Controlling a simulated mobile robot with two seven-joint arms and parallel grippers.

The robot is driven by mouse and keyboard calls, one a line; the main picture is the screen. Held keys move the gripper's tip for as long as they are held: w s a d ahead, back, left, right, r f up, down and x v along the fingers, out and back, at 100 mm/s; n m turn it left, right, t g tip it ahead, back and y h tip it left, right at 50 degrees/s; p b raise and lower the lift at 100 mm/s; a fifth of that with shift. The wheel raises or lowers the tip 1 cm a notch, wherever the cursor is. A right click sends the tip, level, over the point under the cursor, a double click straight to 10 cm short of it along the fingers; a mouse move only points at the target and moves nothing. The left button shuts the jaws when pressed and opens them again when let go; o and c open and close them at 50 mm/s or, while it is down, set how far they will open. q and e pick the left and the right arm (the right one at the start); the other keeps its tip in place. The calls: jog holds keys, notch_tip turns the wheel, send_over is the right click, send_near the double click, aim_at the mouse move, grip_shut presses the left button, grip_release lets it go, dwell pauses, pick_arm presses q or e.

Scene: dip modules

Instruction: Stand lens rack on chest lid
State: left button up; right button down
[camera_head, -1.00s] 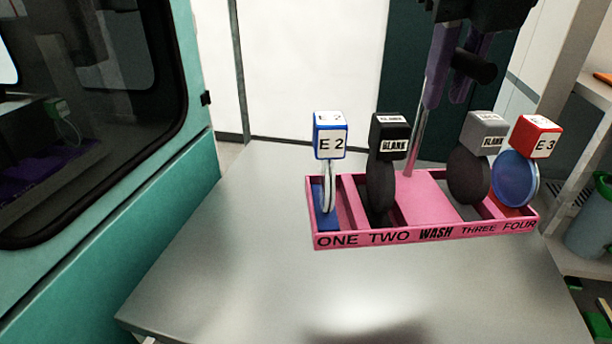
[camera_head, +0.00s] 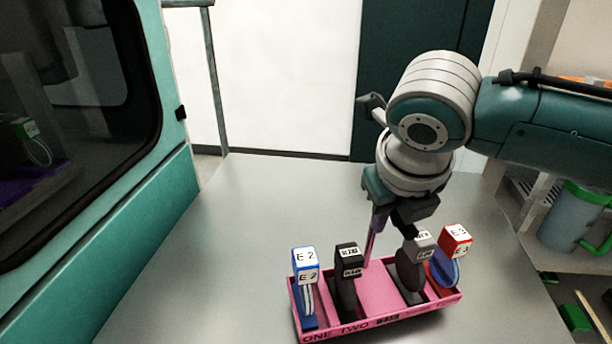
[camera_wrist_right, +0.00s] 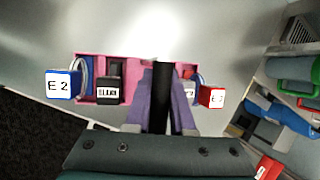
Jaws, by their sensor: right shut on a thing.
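The pink lens rack (camera_head: 378,292) has an upright handle and compartments marked ONE, TWO, WASH, THREE and FOUR. It holds a blue E 2 lens (camera_head: 305,266), a black BLANK piece (camera_head: 347,262), a grey-topped piece (camera_head: 418,247) and a red-topped lens (camera_head: 455,241). My right gripper (camera_head: 379,217) is shut on the rack's handle; the wrist view shows the purple fingers (camera_wrist_right: 161,108) around the dark handle top. The rack is over the broad grey flat top (camera_head: 240,225), apparently the chest lid. I cannot tell whether it touches. My left gripper is out of view.
A teal wall with a dark window (camera_head: 80,110) stands at the left. A grey-blue container with a green handle (camera_head: 575,215) is beyond the right edge. The grey top is clear left of and behind the rack.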

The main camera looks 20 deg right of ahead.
notch_tip(320, 180, down, 3)
jog(key=shift+r, duration=0.1)
jog(key=c, duration=0.8)
grip_release()
jog(key=shift+o, duration=0.2)
